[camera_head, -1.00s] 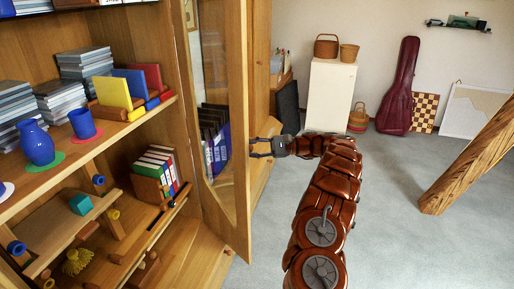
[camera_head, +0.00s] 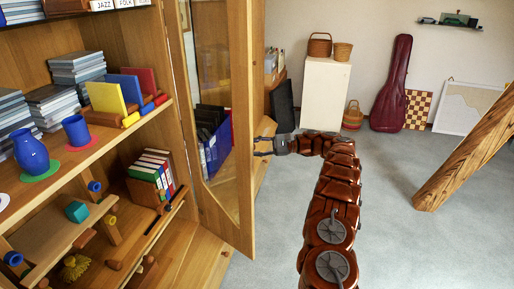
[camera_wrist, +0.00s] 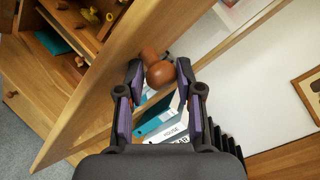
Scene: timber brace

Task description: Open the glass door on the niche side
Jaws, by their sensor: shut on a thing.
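The glass door (camera_head: 246,120) stands ajar on the right of the wooden cabinet, its wooden frame jutting toward the room. Blue and black folders (camera_head: 212,140) show through its pane. My gripper (camera_head: 262,146) is at the door's outer edge, about mid-height. In the wrist view my gripper (camera_wrist: 161,80) is shut on a round brown knob (camera_wrist: 159,73) on the wooden door frame (camera_wrist: 85,105). In the head view the knob is hidden.
Open shelves (camera_head: 70,165) at left hold CD stacks, a blue vase (camera_head: 34,155) and books. A white cabinet (camera_head: 325,95) with baskets stands behind my arm. A slanted timber brace (camera_head: 470,150) is at right. The grey floor (camera_head: 395,215) between is clear.

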